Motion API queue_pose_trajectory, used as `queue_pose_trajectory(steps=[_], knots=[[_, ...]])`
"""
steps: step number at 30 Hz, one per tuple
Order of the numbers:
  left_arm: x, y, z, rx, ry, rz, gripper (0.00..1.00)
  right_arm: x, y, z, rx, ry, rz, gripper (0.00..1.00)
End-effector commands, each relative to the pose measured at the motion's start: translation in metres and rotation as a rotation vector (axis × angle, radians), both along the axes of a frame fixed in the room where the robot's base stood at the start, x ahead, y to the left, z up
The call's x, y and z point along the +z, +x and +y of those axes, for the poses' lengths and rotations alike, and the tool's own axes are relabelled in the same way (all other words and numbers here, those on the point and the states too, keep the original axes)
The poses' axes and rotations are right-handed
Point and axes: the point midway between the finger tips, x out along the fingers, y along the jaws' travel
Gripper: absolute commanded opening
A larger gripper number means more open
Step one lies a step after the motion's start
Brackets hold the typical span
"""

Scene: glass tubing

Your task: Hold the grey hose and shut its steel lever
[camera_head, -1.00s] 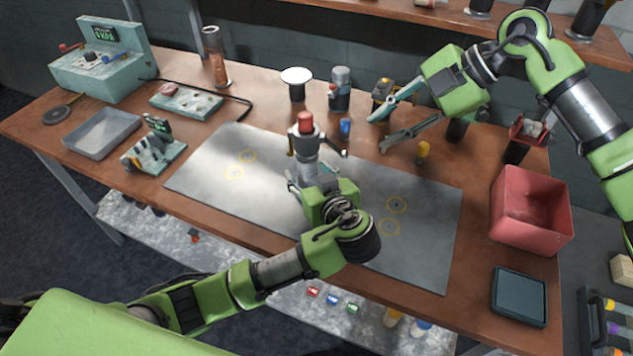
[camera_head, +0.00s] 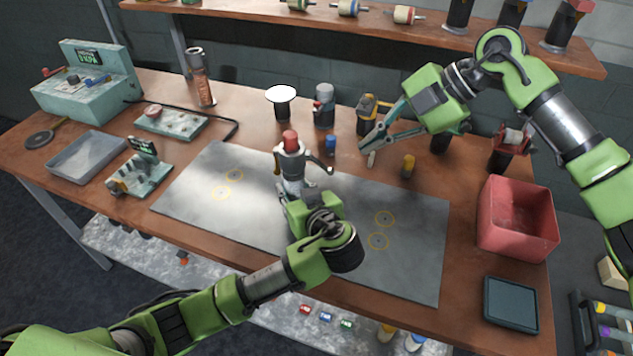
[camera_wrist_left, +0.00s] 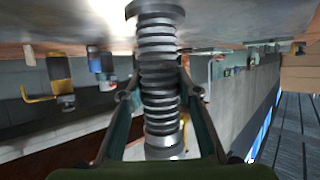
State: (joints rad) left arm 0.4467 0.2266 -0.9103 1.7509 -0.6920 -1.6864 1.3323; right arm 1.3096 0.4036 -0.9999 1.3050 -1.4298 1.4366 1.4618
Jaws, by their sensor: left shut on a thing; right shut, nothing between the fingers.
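The grey hose assembly stands upright on the grey mat (camera_head: 410,240), with a red cap (camera_head: 290,139) and a grey upper body (camera_head: 291,163). A steel lever (camera_head: 318,161) sticks out to its right, sloping slightly down to a dark tip. A yellowish handle shows at its left. My left gripper (camera_head: 294,198) is around its lower part. In the left wrist view, the gripper fingers (camera_wrist_left: 160,95) are shut on the ribbed grey hose (camera_wrist_left: 158,48). My right gripper (camera_head: 365,144) is shut and empty, to the right of the lever and apart from it.
A blue piece (camera_head: 330,145) stands behind the lever, and a yellow piece (camera_head: 408,166) near my right gripper. A grey-topped canister (camera_head: 324,107) and a white-topped stand (camera_head: 281,95) are behind. A red bin (camera_head: 517,222) is at right. The mat's right part is clear.

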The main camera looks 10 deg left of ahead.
Motion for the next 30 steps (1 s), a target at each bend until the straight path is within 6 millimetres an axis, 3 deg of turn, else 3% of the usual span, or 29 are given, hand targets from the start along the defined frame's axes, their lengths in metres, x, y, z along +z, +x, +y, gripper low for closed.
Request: queue_pose_trajectory(steps=[14, 30], knots=[[-0.001, -0.001, 0.0, 0.001, 0.0, 0.002, 0.0, -0.032, -0.001, -0.008, 0.518, 0.174, -0.462, 0.0], [-0.001, -0.001, 0.0, 0.0, 0.0, 0.004, 0.0, -0.07, -0.002, -0.025, 1.019, 0.323, -1.167, 0.0]])
